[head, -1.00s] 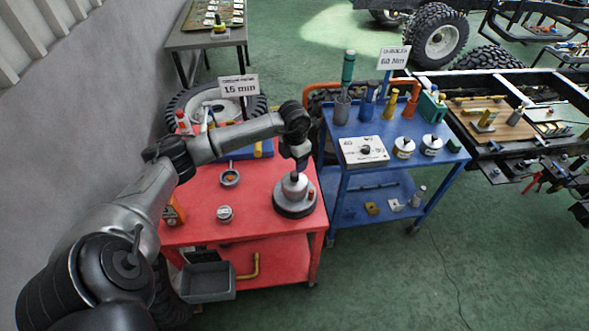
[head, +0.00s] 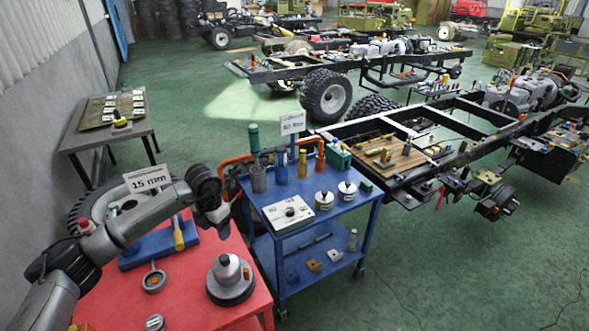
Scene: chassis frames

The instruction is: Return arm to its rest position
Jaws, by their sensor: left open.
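My left arm comes in from the lower left and reaches over the red cart (head: 195,278). My left gripper (head: 222,228) hangs at its end, near the cart's back right corner. It is open and nothing shows between its fingers. The grey round device (head: 230,279) with a domed top stands on the red cart just below and in front of the gripper in the picture, and a gap shows between them. The fingers are small and partly dark here. My right gripper is not in view.
A blue cart (head: 330,205) with bottles, tins and a white dial plate (head: 287,212) stands close to the right. A "15 mm" sign (head: 147,179) and a tyre are behind the arm. A small ring-handled pot (head: 154,281) sits on the red cart.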

